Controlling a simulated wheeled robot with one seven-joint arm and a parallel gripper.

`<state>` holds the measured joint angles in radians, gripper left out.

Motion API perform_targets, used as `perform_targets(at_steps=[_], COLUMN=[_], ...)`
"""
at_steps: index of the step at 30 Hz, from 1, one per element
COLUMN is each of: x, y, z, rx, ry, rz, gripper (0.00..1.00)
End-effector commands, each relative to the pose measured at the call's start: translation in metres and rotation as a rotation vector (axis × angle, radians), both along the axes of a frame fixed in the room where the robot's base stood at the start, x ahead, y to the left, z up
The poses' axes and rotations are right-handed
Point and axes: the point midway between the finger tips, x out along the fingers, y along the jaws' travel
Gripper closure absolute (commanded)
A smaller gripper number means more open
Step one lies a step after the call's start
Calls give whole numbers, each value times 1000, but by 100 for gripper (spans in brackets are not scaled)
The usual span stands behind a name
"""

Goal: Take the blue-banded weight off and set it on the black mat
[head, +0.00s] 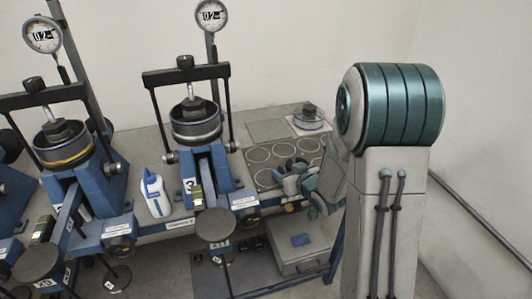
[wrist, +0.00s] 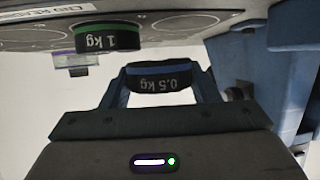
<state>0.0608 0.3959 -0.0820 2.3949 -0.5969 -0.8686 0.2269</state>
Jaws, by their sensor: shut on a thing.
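In the wrist view, which looks upside down, the blue-banded weight (wrist: 160,80) is marked 0.5 kg. My gripper (wrist: 160,92) is shut on it, one finger on each side. In the head view my gripper (head: 290,180) is low over the front right of the black mat (head: 262,178), which has printed circles. My wrist hides part of the mat there, and I cannot make out the held weight in that view. The mat also shows in the wrist view (wrist: 190,22). I cannot tell whether the weight touches it.
A green-banded 1 kg weight (wrist: 95,37) stands near the held one. A lever frame (head: 207,180) with a hanging pan (head: 215,223) stands left of the mat, beside a white bottle (head: 154,194). A grey case (head: 302,255) sits on the lower shelf.

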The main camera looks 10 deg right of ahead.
Motion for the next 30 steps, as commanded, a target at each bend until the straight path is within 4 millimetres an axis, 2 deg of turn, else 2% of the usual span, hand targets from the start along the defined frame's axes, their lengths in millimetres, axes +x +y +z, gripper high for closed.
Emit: perform_targets(at_steps=[9, 15, 22, 30], x=[22, 31, 33, 33], y=[39, 56, 61, 61], z=[14, 24, 24, 6], rx=[4, 17, 20, 21], ry=[4, -9, -14, -13], rz=[84, 117, 127, 127], gripper=[75, 75, 75, 75])
